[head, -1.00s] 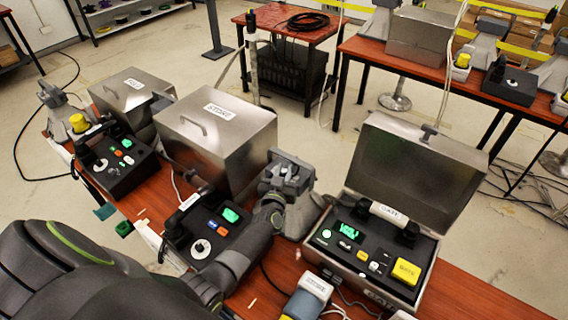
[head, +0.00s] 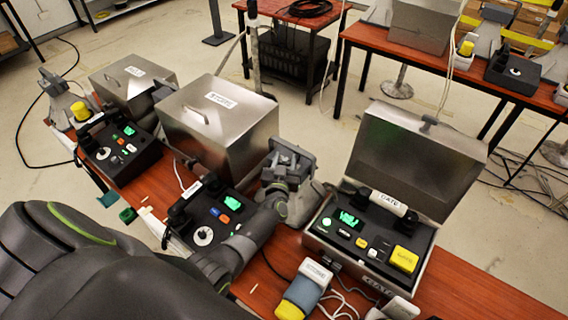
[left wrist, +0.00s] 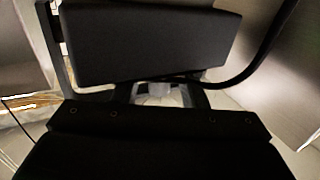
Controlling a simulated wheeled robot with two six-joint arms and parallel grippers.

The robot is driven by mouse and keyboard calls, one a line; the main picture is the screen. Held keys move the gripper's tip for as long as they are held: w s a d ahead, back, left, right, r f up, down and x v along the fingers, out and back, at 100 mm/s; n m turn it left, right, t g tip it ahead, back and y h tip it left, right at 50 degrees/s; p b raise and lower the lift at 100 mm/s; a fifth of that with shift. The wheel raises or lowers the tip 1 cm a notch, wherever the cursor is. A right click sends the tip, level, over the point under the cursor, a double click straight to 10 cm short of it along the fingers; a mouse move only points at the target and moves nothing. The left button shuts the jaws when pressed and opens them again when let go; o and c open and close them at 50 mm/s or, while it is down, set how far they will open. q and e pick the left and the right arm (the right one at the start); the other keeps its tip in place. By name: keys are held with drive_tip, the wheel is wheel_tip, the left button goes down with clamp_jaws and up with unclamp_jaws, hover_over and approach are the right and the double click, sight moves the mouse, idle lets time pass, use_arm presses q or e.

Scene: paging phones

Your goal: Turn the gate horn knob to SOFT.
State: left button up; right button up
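The gate phone (head: 322,244) is a metal case at the right with its lid (head: 415,160) raised and a white GATE label. I cannot tell which control is the horn knob, and no SOFT mark is readable. My left arm reaches in from the left. My right gripper is out of view.
The store phone (head: 222,213), with a white dial (head: 203,236), sits beside my forearm, before a closed metal box (head: 240,145). A grey-blue device with a yellow end (head: 305,290) and cables lie in front of the gate phone. Another phone (head: 120,160) stands further left.

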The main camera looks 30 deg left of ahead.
use_arm(q)
drive_tip(key=shift+s+d+f, duration=0.1)
drive_tip(key=shift+s+d, duration=0.05)
drive_tip(key=shift+s, duration=0.4)
drive_tip(key=b+v, duration=0.1)
drive_tip(key=v, duration=1.5)
drive_tip(key=shift+b, duration=0.3)
drive_tip(key=shift+s, duration=0.15)
